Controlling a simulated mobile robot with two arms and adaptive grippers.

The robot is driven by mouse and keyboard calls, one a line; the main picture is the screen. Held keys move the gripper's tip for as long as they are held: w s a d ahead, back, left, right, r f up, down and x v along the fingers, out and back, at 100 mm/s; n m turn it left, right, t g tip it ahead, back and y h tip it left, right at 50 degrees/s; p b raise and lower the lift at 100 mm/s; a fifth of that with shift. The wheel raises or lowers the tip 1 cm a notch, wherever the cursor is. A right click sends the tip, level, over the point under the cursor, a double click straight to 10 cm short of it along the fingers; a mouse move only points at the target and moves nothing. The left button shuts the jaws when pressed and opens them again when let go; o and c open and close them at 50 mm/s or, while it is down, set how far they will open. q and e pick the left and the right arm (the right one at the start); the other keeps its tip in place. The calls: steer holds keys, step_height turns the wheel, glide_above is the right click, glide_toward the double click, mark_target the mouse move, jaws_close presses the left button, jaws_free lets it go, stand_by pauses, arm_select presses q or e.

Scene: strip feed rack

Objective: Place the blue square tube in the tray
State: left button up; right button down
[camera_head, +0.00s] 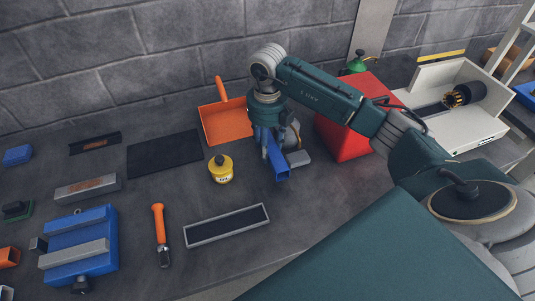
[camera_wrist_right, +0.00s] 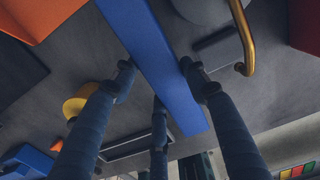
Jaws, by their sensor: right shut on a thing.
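The blue square tube (camera_head: 280,170) is a long bright-blue bar under my right gripper (camera_head: 274,148). In the right wrist view the tube (camera_wrist_right: 150,55) runs diagonally between the dark fingers of the same gripper (camera_wrist_right: 160,88), which is shut on it. In the head view its far part is hidden by the gripper. A long shallow tray with a light rim (camera_head: 228,234) and dark floor lies on the bench, left of and nearer than the tube. It looks empty. Part of the tray shows in the wrist view (camera_wrist_right: 128,147). My left gripper is not in view.
A yellow container (camera_head: 221,170) stands between the tray and an orange dustpan (camera_head: 228,123). An orange-handled tool (camera_head: 160,232) lies left of the tray. A red box (camera_head: 345,125) stands right of my gripper. A blue fixture (camera_head: 78,242) is at the left front.

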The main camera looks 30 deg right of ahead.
step_height(320, 180, up, 8)
steer(key=shift+w+f+b, duration=0.1)
steer(key=shift+w+b, duration=0.05)
steer(key=shift+b, duration=0.7)
step_height(320, 180, up, 8)
steer(key=p, duration=0.1)
steer(key=shift+r, duration=0.2)
steer(key=s+a+f+m, duration=0.3)
steer(key=s+a+m, duration=0.3)
steer(key=m, duration=1)
steer(key=s+a+f+m, duration=0.3)
steer(key=s+a+m, duration=0.3)
steer(key=m, duration=1.1)
steer(key=s, duration=0.3)
steer(key=shift+s+a, duration=0.2)
steer(key=shift+a, duration=0.1)
steer(key=shift+w+r, duration=0.1)
steer(key=shift+w, duration=0.05)
